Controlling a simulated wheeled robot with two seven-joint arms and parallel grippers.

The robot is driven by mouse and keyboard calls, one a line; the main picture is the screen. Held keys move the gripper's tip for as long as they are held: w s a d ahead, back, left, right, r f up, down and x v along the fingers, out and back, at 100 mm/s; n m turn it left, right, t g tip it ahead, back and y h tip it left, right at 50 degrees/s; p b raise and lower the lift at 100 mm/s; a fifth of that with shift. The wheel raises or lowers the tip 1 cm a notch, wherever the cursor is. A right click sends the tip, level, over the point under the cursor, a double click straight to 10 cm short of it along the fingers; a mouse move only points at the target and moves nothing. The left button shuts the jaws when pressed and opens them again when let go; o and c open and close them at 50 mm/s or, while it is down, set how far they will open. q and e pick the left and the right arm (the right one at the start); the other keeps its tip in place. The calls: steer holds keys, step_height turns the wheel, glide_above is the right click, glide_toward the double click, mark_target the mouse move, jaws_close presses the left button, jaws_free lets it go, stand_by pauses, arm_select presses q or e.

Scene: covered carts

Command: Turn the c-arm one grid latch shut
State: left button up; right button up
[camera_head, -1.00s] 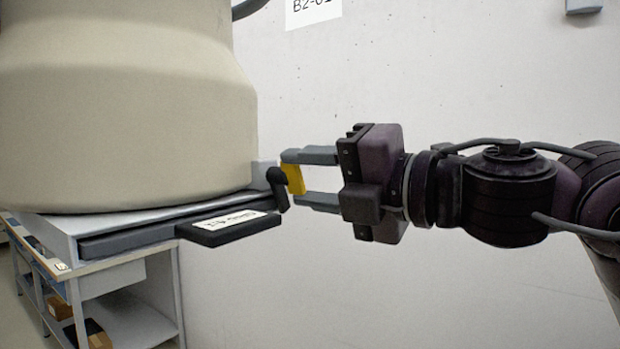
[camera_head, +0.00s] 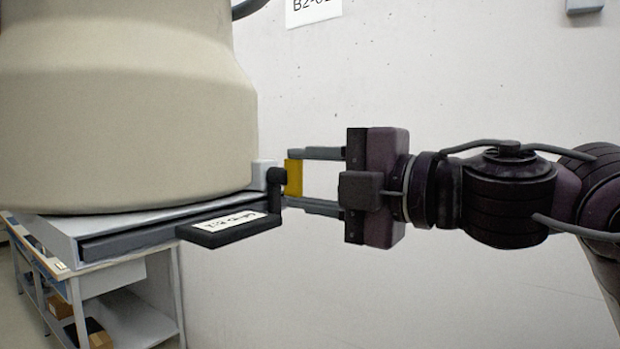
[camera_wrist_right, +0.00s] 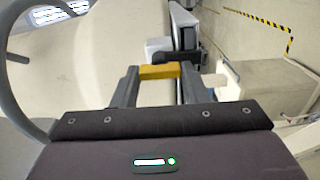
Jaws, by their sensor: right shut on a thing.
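The latch is a black lever with a yellow grip (camera_head: 293,177) at the right edge of the machine's flat grey tray (camera_head: 135,240). The yellow grip stands about upright. My right gripper (camera_head: 291,180) comes in from the right, with one finger above the grip and one below. It is shut on the yellow grip. In the right wrist view the yellow grip (camera_wrist_right: 160,71) spans between the two fingertips, with the black lever (camera_wrist_right: 178,58) just beyond. A black plate with a white label (camera_head: 230,229) juts out below the latch. My left gripper is out of view.
A large cream cylindrical housing (camera_head: 120,110) fills the left above the tray. A table with shelves and boxes (camera_head: 130,315) stands at the lower left. A plain pale wall (camera_head: 400,290) lies behind. The room below my right arm looks clear.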

steer(key=o, duration=1)
steer(key=shift+s+d+f, duration=0.1)
steer(key=shift+d, duration=0.15)
steer(key=b+v, duration=0.3)
steer(key=v, duration=0.4)
steer(key=shift+s+d, duration=0.1)
